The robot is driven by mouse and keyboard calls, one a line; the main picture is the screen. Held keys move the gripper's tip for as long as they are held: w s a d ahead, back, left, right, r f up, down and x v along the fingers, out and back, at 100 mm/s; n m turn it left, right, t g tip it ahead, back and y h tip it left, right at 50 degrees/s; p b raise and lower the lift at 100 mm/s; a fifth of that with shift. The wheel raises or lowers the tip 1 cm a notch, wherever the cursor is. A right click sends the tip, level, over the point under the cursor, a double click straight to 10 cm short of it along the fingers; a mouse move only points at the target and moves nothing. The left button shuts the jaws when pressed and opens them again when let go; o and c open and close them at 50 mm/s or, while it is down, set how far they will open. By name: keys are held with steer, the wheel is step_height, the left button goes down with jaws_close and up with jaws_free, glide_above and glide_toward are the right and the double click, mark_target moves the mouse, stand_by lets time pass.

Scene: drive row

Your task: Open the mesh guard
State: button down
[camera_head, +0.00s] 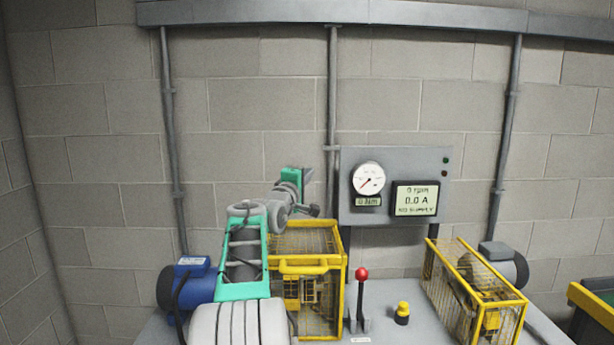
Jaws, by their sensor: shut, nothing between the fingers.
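A yellow-framed mesh guard (342,290) stands on the grey bench left of the middle, with a yellow handle bar (306,269) across its upper front. It looks closed. Yellow parts show through its mesh, and my arm hides its left side. My gripper (313,210) is small and dark at the end of my arm, just above the guard's back top edge in the picture. It is shut and empty. I cannot tell whether it touches the guard. A second yellow mesh guard (522,302) stands at the right.
A blue motor (172,285) sits left and a grey motor (511,261) right. A red-knobbed lever (361,275) and a yellow button (402,308) stand between the guards. A gauge panel (352,214) reads zero. Open space lies above the guards before the block wall.

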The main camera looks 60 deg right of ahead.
stand_by(0.7)
steer(key=c, duration=1.3)
jaws_free()
steer(key=a+f+b, duration=0.1)
steer(key=a+b, duration=0.1)
steer(key=a, duration=0.5)
steer(key=shift+s+a, duration=0.3)
steer(key=shift+a, duration=0.05)
